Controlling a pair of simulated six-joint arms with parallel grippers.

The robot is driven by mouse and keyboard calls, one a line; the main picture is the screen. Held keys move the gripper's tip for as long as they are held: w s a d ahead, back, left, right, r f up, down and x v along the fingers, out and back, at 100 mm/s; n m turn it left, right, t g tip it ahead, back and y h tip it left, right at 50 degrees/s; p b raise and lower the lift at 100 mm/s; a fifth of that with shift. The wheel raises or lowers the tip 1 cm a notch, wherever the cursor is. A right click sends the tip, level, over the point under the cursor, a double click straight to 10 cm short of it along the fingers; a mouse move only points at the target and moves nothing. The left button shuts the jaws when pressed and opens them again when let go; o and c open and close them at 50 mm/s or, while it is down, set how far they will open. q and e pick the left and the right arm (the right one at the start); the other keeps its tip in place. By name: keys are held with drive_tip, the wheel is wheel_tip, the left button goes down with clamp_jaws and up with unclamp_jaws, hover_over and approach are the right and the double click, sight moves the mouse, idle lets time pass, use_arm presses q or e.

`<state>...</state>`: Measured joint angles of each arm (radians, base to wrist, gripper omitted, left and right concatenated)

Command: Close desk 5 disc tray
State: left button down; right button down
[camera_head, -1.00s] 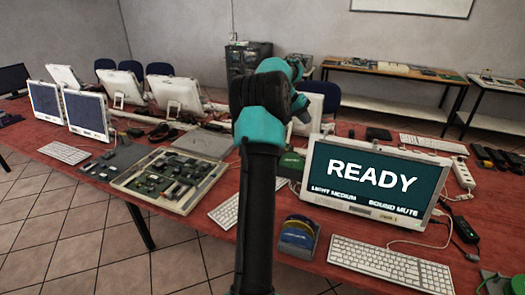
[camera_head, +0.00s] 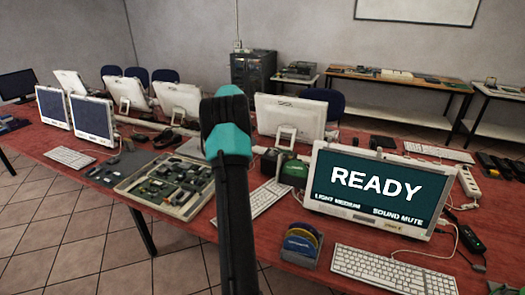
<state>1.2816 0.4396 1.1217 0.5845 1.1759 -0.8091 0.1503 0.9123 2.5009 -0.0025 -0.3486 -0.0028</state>
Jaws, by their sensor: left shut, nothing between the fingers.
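The computer with the READY screen (camera_head: 375,190) stands upright on the red desk at the right. My left gripper is shut and empty, mostly hidden behind the arm's dark and teal joint. My right gripper is not in view.
A disc holder (camera_head: 300,243) and a white keyboard (camera_head: 394,270) lie in front of the screen. A green box (camera_head: 293,172) is behind its left edge. A parts tray (camera_head: 170,186) lies left of my arm. Cables and a power strip (camera_head: 468,182) are at the right.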

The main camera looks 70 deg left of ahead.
use_arm(q)
drive_tip(key=w+d+f, duration=0.3)
drive_tip(key=w+f, duration=0.4)
drive_tip(key=w, duration=0.1)
drive_tip(key=shift+w+f, duration=0.35)
drive_tip(key=shift+d, duration=0.1)
